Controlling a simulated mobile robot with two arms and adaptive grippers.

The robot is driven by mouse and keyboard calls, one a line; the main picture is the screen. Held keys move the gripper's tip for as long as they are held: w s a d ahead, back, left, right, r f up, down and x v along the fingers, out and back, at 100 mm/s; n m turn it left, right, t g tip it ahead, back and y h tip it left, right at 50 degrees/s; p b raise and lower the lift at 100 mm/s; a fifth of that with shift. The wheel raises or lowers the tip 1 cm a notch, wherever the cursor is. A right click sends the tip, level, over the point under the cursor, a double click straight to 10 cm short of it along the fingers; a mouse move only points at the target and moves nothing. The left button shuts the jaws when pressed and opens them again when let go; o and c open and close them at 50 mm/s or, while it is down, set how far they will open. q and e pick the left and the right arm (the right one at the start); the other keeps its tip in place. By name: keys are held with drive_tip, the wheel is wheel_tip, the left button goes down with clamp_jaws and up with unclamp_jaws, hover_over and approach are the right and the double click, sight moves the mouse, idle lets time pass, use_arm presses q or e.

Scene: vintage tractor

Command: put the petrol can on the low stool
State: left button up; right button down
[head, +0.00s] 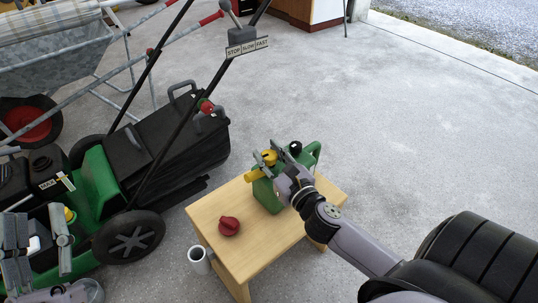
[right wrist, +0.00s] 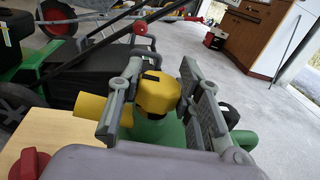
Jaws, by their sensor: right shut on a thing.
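The green petrol can (head: 268,196) with a yellow cap and spout is upright at the far side of the pale wooden low stool (head: 250,249). Its base appears to meet the stool top, but I cannot be sure of contact. My right gripper (head: 274,157) is shut on the can near its top. In the right wrist view the fingers stand on either side of the yellow cap (right wrist: 158,93), with the green body (right wrist: 160,132) below. My left gripper (head: 40,236) is open at the lower left, in front of the mower, apart from the can.
A red cap-like object (head: 229,226) lies on the stool, left of the can. A white mug (head: 199,260) is by the stool's left edge. A green and black mower (head: 120,185) and a metal wheelbarrow (head: 50,50) fill the left. The concrete floor (head: 400,130) at right is clear.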

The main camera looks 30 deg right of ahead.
drive_tip(key=c, duration=1.1)
unclamp_jaws()
